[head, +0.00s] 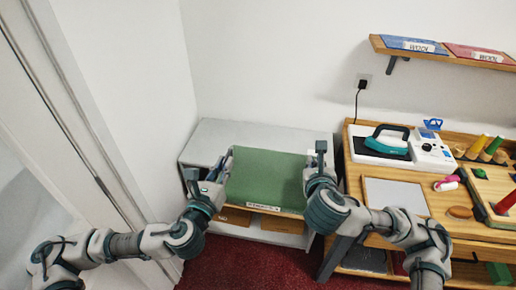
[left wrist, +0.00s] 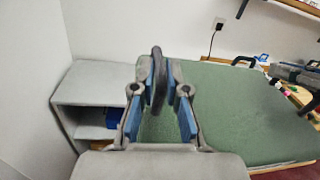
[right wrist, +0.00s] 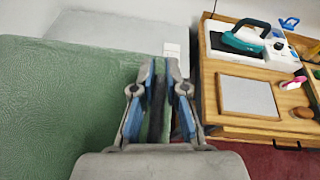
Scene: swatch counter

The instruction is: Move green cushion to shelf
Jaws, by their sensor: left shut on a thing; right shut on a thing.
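The green cushion (head: 267,177) is a flat green slab with a white label on its front edge. In the head view it lies level between my two grippers, over the low grey shelf unit (head: 222,134). I cannot tell whether it touches the unit's top. My left gripper (head: 222,168) is shut on the cushion's left edge; the cushion (left wrist: 235,115) fills the right of the left wrist view. My right gripper (head: 313,172) is shut on its right edge; the cushion (right wrist: 60,110) fills the left of the right wrist view.
A wooden workbench (head: 440,227) stands close on the right with an iron (head: 388,137), a pale pad (head: 394,195) and several small items. A wall shelf (head: 440,54) above holds a blue and a red labelled slab. A white wall and door frame bound the left.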

